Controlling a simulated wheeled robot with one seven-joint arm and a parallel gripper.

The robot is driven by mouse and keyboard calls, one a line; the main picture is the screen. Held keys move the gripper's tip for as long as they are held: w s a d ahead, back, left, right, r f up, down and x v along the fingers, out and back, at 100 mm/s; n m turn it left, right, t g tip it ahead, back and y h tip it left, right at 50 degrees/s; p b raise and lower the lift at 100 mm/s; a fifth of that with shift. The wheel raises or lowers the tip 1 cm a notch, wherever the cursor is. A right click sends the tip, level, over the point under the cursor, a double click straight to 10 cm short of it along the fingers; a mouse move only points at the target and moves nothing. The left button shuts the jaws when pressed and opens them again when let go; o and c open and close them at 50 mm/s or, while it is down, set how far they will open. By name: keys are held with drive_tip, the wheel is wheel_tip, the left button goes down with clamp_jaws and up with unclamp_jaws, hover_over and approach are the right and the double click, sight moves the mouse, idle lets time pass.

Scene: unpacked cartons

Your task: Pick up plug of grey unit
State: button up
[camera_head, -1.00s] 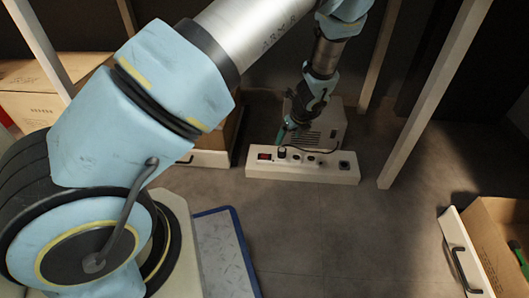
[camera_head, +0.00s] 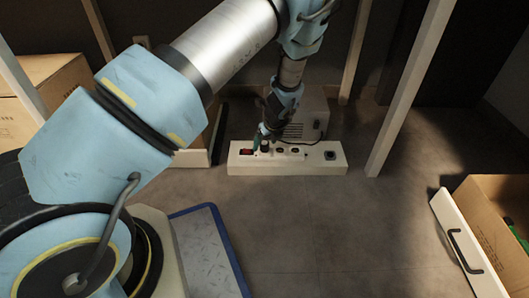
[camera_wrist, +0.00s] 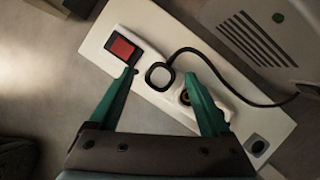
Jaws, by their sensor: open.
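The plug (camera_wrist: 160,76) is a small dark square block with a pale top edge, seated on the white power strip (camera_wrist: 92,48). A black cable runs from it to the grey unit (camera_wrist: 283,62), a vented box behind the strip. My gripper (camera_wrist: 160,74) is open, with its green fingertips on either side of the plug in the wrist view and gaps to both. I cannot tell how far above the strip the tips are. In the head view, my gripper (camera_head: 260,139) is over the left part of the strip (camera_head: 300,168), in front of the grey unit (camera_head: 312,107).
The strip has a red switch (camera_wrist: 122,47) beside the left finger and a socket (camera_wrist: 185,97) by the right finger. White posts (camera_head: 410,90) stand at the right. An open carton (camera_head: 490,215) lies at the far right. The floor in front is clear.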

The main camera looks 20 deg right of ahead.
drive_tip(key=shift+w+f, duration=0.1)
drive_tip(key=shift+f, duration=0.1)
clamp_jaws()
idle(0.6)
